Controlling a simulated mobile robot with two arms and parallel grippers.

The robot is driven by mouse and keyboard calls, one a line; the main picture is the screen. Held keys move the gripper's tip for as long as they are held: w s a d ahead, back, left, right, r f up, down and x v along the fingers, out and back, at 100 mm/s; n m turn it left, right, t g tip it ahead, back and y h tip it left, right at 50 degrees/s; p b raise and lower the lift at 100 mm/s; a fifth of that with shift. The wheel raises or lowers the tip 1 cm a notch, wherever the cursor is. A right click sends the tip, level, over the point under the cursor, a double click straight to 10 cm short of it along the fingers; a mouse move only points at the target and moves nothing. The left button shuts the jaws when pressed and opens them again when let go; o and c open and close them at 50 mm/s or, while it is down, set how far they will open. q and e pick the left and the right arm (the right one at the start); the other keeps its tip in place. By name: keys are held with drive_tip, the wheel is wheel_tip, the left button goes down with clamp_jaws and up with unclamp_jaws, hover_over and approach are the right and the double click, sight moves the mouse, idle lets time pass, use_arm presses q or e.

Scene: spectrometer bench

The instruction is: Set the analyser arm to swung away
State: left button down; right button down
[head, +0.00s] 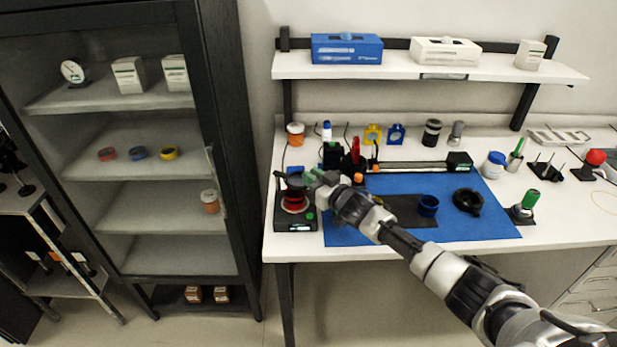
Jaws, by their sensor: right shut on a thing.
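A black instrument (282,222) stands at the left end of the bench, with a red round part (294,204) on top. A dark bar (287,177), which looks like the analyser arm, reaches across above the red part. My right gripper (312,180) comes in from the lower right and is shut at the right end of this bar, beside green parts. The grip itself is small and partly hidden by my own wrist. My left gripper is not in view.
A blue mat (480,226) with a dark blue cup (428,205) and a black ring (468,201) lies to the right. A black rail (410,168) and small bottles stand behind. A glass-front cabinet (190,150) is at left; a shelf (500,72) hangs above.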

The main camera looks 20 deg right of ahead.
drive_tip(key=c, duration=1.1)
unclamp_jaws()
drive_tip(key=shift+s+d+f, duration=0.1)
drive_tip(key=shift+s+d, duration=0.05)
drive_tip(key=shift+s, duration=0.3)
drive_tip(key=shift+b+v, duration=1)
drive_tip(key=shift+v, duration=3.95)
drive_tip(key=shift+w, duration=0.1)
drive_tip(key=shift+c, duration=0.2)
